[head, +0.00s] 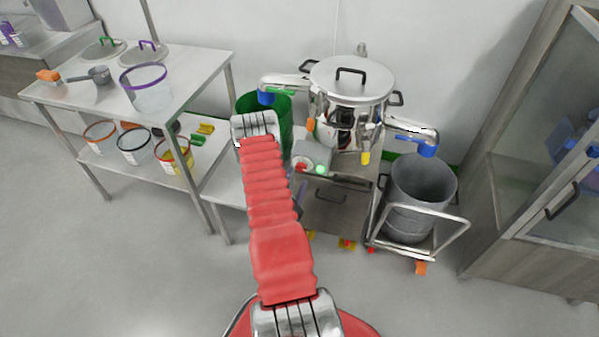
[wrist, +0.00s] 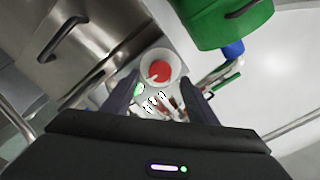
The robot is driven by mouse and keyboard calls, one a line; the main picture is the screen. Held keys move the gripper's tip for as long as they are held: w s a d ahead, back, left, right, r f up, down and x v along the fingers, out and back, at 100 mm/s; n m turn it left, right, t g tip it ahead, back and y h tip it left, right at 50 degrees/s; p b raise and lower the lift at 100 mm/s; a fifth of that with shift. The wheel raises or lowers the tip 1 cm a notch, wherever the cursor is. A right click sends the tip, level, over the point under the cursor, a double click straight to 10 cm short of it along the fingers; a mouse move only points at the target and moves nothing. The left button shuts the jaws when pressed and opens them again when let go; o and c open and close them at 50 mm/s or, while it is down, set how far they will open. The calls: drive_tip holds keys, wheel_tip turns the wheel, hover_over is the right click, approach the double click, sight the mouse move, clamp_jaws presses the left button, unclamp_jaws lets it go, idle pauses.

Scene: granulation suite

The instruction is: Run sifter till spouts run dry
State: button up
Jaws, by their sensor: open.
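The sifter (head: 350,100) is a steel machine with a domed, handled lid. Its left spout (head: 285,80) ends in a blue sleeve over a green bin (head: 275,105); its right spout (head: 410,128) ends in a blue sleeve above a grey drum (head: 422,185). A grey control box (head: 313,155) on its front carries a red button and a green light. In the wrist view my gripper (wrist: 158,95) is open and empty, its dark fingers either side of a red button (wrist: 160,71) in a pale round collar. Contact cannot be told. Spout flow is not discernible.
A steel table (head: 190,70) at left holds a clear purple-rimmed tub (head: 147,88), a scoop (head: 90,76) and lids. Several tubs stand on its lower shelf. The drum sits in a wheeled frame (head: 455,222). A glass-door cabinet (head: 545,150) stands at right. The front floor is clear.

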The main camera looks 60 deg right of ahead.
sight(301, 169)
drive_tip(key=shift+w+d, duration=0.2)
drive_tip(key=shift+d, duration=1.05)
drive_tip(key=shift+w+d, duration=0.2)
drive_tip(key=shift+d, duration=1.05)
drive_tip(key=shift+c, duration=0.3)
drive_tip(key=c, duration=1)
